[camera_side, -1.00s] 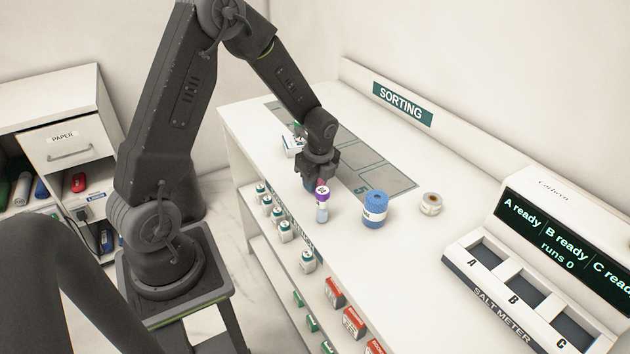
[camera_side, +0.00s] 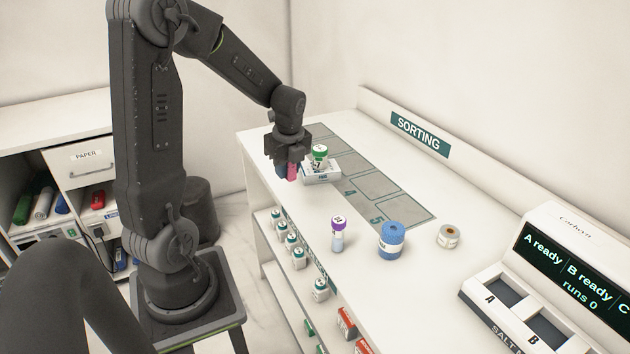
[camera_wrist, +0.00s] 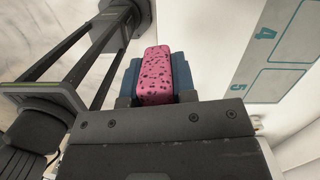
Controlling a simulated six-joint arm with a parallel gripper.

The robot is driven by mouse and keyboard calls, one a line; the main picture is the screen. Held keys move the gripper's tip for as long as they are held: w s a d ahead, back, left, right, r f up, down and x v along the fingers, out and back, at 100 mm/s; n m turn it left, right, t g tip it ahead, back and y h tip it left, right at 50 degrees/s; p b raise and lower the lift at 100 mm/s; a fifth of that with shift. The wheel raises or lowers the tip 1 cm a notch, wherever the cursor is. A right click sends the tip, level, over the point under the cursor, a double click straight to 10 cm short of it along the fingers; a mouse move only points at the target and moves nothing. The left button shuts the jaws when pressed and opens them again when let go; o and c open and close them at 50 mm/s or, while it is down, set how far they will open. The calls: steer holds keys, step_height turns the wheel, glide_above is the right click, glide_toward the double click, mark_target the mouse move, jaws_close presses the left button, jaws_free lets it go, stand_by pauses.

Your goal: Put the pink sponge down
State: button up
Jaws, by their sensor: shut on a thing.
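The pink sponge (camera_wrist: 163,76) has dark specks and sits between the blue-grey fingers of my gripper (camera_wrist: 160,80) in the wrist view. In the side view a small part of the sponge (camera_side: 292,172) shows below my gripper (camera_side: 287,168), which is shut on it. The gripper is over the near left part of the white counter (camera_side: 300,208), just left of a white box. I cannot tell for sure whether the sponge's underside touches the counter.
A green-capped jar (camera_side: 320,155) is at the white box (camera_side: 322,172). A purple-capped tube (camera_side: 338,233), a blue roll (camera_side: 391,240) and a tape roll (camera_side: 449,236) stand further right. The salt meter (camera_side: 535,290) is at the right. Counter between box and tube is clear.

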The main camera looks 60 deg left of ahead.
steer(key=shift+s+a+r, duration=0.15)
steer(key=shift+s, duration=0.05)
steer(key=shift+w+a, duration=0.1)
steer(key=shift+w, duration=0.05)
steer(key=w+m, duration=0.5)
steer(key=w, duration=0.5)
steer(key=m+t, duration=0.1)
steer(key=m, duration=0.5)
glide_above(399, 199)
steer(key=shift+h, duration=0.3)
steer(key=f, duration=0.6)
steer(key=shift+s+f, duration=0.2)
steer(key=shift+s, duration=0.1)
steer(key=shift+w+d+f, duration=0.15)
steer(key=shift+d+f, duration=0.1)
steer(key=shift+f, duration=1.9)
steer(key=shift+f, duration=0.15)
steer(key=o, duration=0.9)
